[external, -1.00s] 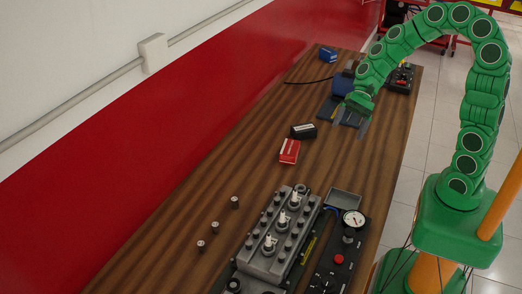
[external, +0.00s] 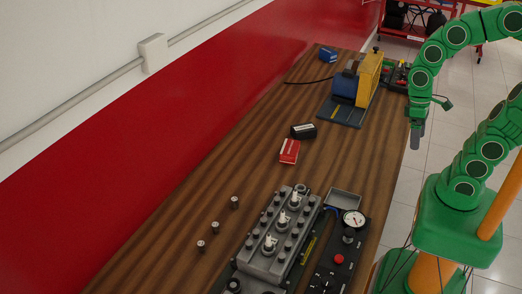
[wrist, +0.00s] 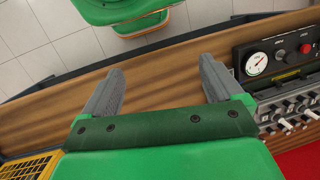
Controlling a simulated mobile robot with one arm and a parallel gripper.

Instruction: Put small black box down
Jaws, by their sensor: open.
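The small black box (external: 303,131) lies on the wooden table, just behind a red box, with a pale label on its side. My gripper (external: 416,132) is at the table's right edge, well to the right of the black box and apart from it. In the wrist view my gripper (wrist: 162,82) has its two grey fingers spread wide with nothing between them. The black box does not show in the wrist view.
The red box (external: 289,151) lies in front of the black one. A yellow-and-blue machine (external: 369,80) stands behind on a dark base. An engine trainer (external: 275,240) and gauge panel (external: 341,250) fill the front right. The table's left middle is mostly clear.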

